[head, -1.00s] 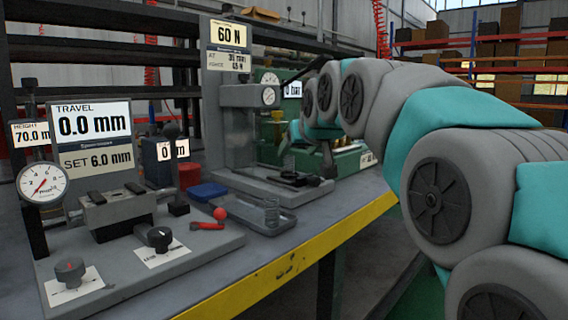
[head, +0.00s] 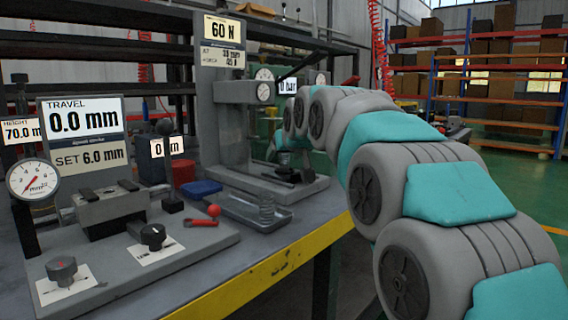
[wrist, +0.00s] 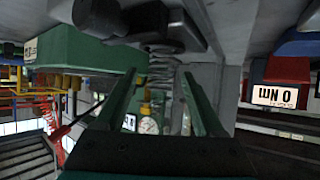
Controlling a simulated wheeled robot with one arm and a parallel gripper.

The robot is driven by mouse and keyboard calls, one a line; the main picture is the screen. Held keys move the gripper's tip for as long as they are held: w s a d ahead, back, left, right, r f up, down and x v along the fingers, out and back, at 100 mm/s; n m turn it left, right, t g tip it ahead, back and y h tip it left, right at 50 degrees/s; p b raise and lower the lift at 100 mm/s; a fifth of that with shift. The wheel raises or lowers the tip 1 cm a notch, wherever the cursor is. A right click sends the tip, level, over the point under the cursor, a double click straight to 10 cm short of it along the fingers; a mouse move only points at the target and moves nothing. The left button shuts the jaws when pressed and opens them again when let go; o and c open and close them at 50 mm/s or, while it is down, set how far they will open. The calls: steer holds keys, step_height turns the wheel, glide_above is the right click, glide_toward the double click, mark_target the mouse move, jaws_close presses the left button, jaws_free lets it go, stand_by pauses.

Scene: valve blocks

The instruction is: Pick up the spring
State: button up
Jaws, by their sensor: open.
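The grey press (head: 226,110) with its dial and 60 N sign stands behind the tray. The yellow front edge (head: 270,272) borders the bench.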

jaws_close()
stand_by(0.4)
steer(key=shift+r, duration=0.15)
